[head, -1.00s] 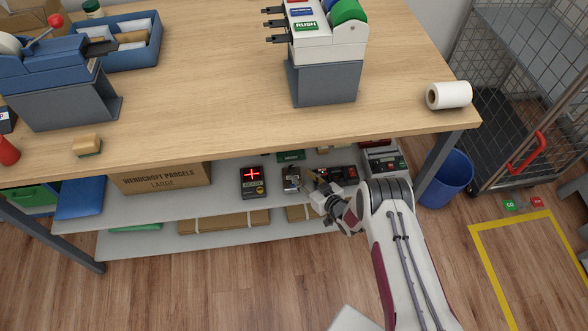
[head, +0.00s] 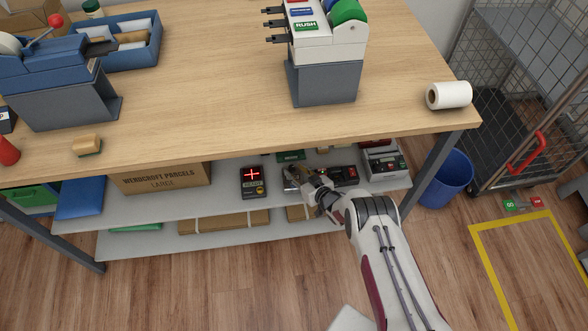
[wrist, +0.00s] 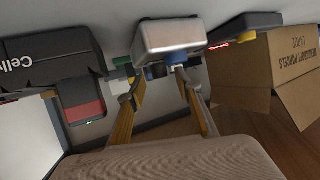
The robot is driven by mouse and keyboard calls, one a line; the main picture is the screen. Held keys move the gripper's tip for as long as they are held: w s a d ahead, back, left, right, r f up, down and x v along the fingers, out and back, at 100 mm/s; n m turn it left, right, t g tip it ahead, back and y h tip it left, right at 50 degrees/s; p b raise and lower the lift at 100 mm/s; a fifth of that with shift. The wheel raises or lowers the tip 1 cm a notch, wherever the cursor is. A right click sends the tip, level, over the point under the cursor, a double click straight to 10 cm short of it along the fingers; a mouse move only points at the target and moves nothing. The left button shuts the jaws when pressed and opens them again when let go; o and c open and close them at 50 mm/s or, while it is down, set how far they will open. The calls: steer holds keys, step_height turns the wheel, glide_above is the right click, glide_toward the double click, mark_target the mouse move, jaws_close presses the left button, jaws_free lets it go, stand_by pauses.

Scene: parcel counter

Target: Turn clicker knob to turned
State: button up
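A small silver metal box (head: 291,183) sits on the shelf under the counter, partly hidden by my gripper in the head view. In the wrist view the silver box (wrist: 170,37) shows close up, with several small coloured parts on the face towards me. A blue knob-like part (wrist: 156,72) lies between my fingers in the picture; I cannot tell for sure which part is the clicker knob or its setting. My gripper (wrist: 160,83) is open, its two fingers apart and pointing at this face. I see no clear contact.
A black device with a red switch (wrist: 85,111) stands beside the silver box. On the other side are a dark unit with a red lit display (head: 252,182) and a cardboard box (head: 160,178). The tabletop edge overhangs the shelf.

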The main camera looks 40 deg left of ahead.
steer(key=shift+x, duration=0.85)
jaws_close()
